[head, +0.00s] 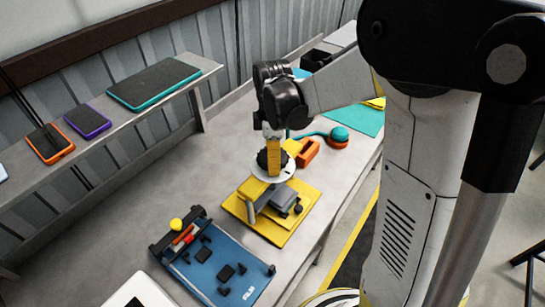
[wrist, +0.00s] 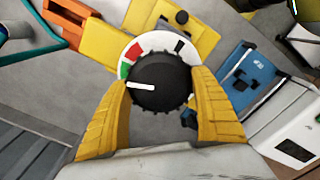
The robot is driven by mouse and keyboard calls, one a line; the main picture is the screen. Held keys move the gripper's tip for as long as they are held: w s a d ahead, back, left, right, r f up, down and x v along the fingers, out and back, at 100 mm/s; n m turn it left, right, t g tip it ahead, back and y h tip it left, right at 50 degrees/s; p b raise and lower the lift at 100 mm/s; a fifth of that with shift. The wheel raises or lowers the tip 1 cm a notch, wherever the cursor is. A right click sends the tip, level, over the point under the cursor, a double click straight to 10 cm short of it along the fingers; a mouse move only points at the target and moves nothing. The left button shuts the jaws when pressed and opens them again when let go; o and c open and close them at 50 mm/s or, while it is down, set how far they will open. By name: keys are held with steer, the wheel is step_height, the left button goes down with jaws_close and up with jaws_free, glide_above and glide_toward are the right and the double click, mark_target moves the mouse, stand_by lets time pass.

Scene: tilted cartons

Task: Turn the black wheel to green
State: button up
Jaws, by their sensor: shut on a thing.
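The black wheel (wrist: 165,72) has a white pointer line and sits on a round white dial (wrist: 150,42) with red, green and black marks. The green mark (wrist: 122,69) is at the dial's left side, below the red. The pointer points left, close to the lower end of the green; I cannot tell if it lies within it. My gripper (wrist: 160,84) has its yellow fingers shut on the wheel, one on each side. In the head view, my gripper (head: 272,148) comes down from above onto the wheel (head: 263,160), partly hiding it and the dial (head: 259,172).
A blue board (head: 215,272) with small black parts lies at front left. A shelf (head: 190,88) runs along the wall.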

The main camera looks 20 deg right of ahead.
steer(key=o, duration=1.2)
step_height(320, 180, up, 12)
steer(key=shift+r, duration=0.1)
